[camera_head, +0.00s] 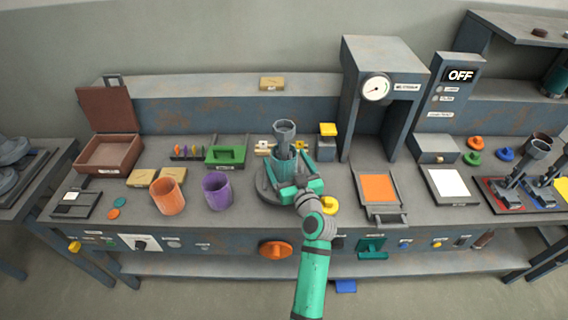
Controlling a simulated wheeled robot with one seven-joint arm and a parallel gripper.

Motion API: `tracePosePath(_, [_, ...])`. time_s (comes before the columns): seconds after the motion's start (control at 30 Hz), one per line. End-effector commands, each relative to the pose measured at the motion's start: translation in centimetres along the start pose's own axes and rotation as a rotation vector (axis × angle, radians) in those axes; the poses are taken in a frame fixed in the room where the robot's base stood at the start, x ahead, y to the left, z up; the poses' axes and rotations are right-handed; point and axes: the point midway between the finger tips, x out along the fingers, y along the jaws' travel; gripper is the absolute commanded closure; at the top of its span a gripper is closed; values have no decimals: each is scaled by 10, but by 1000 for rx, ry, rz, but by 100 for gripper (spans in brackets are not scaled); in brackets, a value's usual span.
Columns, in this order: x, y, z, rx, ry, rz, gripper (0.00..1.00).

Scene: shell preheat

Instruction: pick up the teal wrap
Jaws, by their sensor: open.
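A dark teal cylinder (556,80) is at the far right under the upper shelf, partly cut off by the picture's edge. An orange open cylinder (168,197) and a purple open cylinder (216,192) stand upright on the bench, left of centre. My gripper (286,177) is open at the middle of the bench. Its teal fingers are on either side of a grey upright shell (284,135) with a flared top. The shell stands over a dark round base (268,189). Whether the fingers touch it is unclear.
A tall gauge housing (385,62) stands right of centre, beside a post with an OFF display (460,76). An orange pad (378,188) and a white pad (449,184) lie right. An open brown box (110,152) is left. A teal fixture (371,248) is on the bench front.

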Motion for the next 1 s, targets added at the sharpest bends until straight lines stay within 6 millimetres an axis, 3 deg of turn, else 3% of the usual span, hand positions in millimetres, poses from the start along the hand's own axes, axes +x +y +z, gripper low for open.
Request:
tracePosePath(0.2, [23,-1,-1,0,0,-1,11])
tracePosePath(0.47, [24,0,0,0,0,0,11])
tracePosePath(0.6, [24,0,0,0,0,0,45])
tracePosePath(0.67, [24,0,0,0,0,0,56])
tracePosePath(1.0, [24,0,-2,-1,1,0,56])
